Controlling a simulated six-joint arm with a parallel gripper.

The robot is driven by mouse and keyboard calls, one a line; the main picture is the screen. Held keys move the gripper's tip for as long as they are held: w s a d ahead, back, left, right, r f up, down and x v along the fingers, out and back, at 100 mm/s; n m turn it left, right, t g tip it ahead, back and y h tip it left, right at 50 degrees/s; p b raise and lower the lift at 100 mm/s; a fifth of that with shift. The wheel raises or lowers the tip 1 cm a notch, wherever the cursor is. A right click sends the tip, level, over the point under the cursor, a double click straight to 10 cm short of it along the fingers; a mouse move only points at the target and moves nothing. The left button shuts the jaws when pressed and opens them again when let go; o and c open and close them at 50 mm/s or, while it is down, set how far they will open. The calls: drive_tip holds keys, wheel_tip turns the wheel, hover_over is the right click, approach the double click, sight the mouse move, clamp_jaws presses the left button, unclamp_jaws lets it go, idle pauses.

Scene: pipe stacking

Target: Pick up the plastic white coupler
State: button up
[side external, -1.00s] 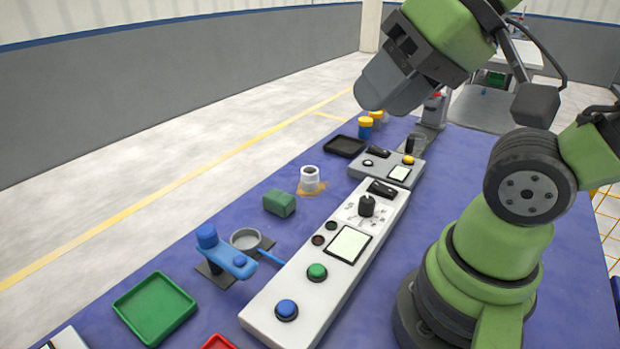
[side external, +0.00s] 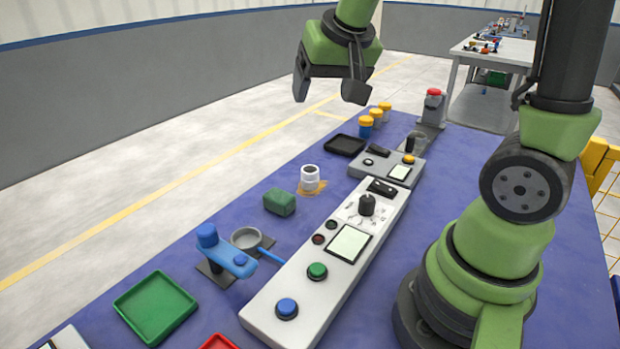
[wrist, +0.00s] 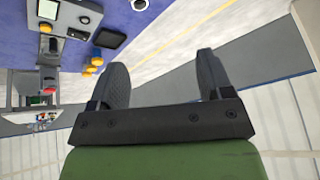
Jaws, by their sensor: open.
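The white coupler (side external: 310,179) stands upright on a tan patch on the blue table, in the middle of the side external view. The fingers also show spread and empty in the wrist view (wrist: 163,75).
A green block (side external: 279,202) and a grey control panel (side external: 335,250) lie near the coupler. A black tray (side external: 347,146), yellow-topped blue cylinders (side external: 366,126) and a smaller panel (side external: 387,167) sit beyond it. A blue fixture (side external: 226,256) and green tray (side external: 155,308) are nearer.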

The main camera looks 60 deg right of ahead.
drive_tip(key=m+g+h, duration=0.1)
approach(310, 169)
drive_tip(key=f, duration=0.1)
drive_tip(key=w+f, duration=0.1)
drive_tip(key=f+g, duration=0.1)
drive_tip(key=shift+w+d+f, duration=0.15)
drive_tip(key=shift+d+f, duration=0.15)
drive_tip(key=shift+d, duration=0.1)
drive_tip(key=shift+w+x, duration=0.1)
drive_tip(key=shift+x, duration=1.5)
drive_tip(key=shift+w+x, duration=0.15)
drive_tip(key=shift+x, duration=1.45)
drive_tip(key=shift+d+r, duration=0.1)
drive_tip(key=shift+r, duration=0.05)
drive_tip(key=c, duration=1)
